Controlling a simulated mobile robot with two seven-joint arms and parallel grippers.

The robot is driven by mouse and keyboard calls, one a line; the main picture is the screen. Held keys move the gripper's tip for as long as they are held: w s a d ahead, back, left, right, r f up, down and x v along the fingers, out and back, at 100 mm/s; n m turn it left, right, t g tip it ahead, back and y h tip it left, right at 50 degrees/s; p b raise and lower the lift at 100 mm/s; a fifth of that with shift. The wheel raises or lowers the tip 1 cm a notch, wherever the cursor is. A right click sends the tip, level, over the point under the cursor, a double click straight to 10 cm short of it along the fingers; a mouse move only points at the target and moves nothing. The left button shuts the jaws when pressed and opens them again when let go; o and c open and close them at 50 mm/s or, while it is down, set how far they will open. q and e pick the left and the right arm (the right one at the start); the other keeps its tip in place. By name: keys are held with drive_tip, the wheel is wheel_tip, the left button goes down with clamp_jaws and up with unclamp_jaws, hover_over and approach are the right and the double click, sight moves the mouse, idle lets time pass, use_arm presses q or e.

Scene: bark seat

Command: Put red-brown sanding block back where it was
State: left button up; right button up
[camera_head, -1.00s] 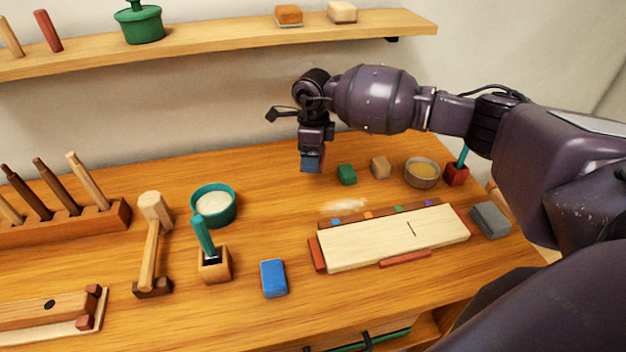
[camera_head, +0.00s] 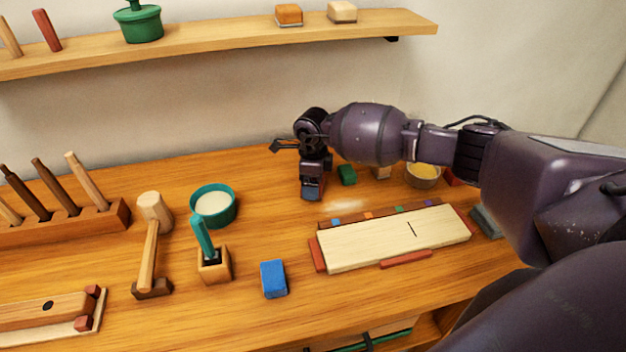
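My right gripper (camera_head: 312,192) points down over the back middle of the workbench, left of the green block (camera_head: 347,175). Its fingertips are low, close to the bench top. A small dark, bluish patch shows at the fingertips; I cannot tell whether it is finger or a held block. No red-brown sanding block shows clearly. A blue block (camera_head: 273,279) lies at the front of the bench. My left gripper is not in view.
A pale board (camera_head: 395,238) lies in a red-ended holder, with a strip of coloured marks behind. A teal bowl (camera_head: 214,205), a brush holder (camera_head: 213,266) and a mallet (camera_head: 152,245) stand left. The shelf (camera_head: 220,38) carries orange (camera_head: 289,14) and cream (camera_head: 342,11) blocks.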

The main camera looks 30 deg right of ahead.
drive_tip(key=shift+f, duration=0.2)
drive_tip(key=o, duration=0.7)
drive_tip(key=shift+r, duration=0.1)
drive_tip(key=shift+r, duration=0.5)
wheel_tip(320, 180, up, 11)
drive_tip(key=shift+r, duration=0.15)
